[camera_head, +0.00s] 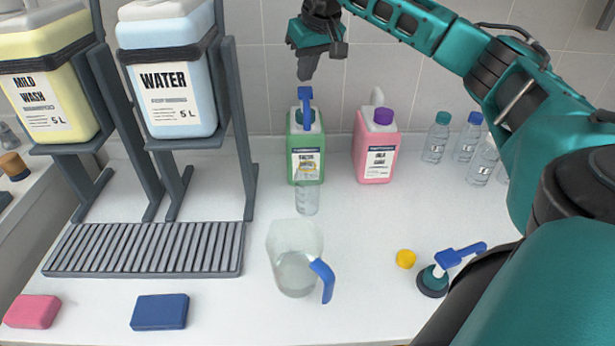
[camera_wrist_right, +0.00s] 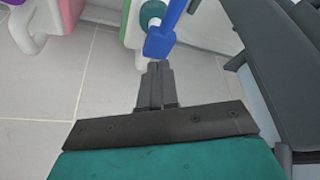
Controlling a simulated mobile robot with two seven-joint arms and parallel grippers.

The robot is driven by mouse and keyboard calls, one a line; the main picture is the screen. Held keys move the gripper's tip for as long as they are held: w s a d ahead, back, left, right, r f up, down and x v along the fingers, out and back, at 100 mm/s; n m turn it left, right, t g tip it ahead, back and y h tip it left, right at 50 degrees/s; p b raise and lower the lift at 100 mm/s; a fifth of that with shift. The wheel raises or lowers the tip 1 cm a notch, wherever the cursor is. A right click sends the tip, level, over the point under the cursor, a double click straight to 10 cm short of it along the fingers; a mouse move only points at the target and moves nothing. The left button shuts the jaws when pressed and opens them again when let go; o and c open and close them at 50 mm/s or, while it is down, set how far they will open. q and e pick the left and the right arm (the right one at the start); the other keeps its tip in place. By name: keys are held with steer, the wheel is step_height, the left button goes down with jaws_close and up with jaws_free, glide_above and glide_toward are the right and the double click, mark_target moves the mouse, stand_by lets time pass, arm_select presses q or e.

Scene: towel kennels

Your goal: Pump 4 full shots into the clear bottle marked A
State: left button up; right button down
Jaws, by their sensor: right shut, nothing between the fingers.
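A green jug (camera_head: 307,143) with a blue pump (camera_head: 305,98) on top stands near the back wall. A small clear bottle (camera_head: 307,196) stands right in front of it, under the pump's side; I cannot read its mark. My right gripper (camera_head: 307,76) points down, shut and empty, just above the pump head. The right wrist view shows the shut fingertips (camera_wrist_right: 155,66) close to the blue pump head (camera_wrist_right: 162,40); I cannot tell whether they touch. Several clear bottles (camera_head: 437,137) with teal and blue caps stand at the back right. My left gripper is not in view.
A pink jug (camera_head: 377,145) with a purple cap stands right of the green one. A measuring jug (camera_head: 294,258), yellow cap (camera_head: 405,259) and loose blue-handled pump (camera_head: 447,268) are in front. Water (camera_head: 170,75) and yellow (camera_head: 48,85) canisters stand on racks at left.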

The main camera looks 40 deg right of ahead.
mark_target(306, 90)
steer(key=shift+f, duration=0.15)
steer(key=shift+f, duration=0.3)
steer(key=shift+f+b, duration=0.9)
steer(key=shift+f, duration=1.05)
steer(key=shift+r+p, duration=2.4)
steer(key=shift+p, duration=0.1)
steer(key=shift+f, duration=0.2)
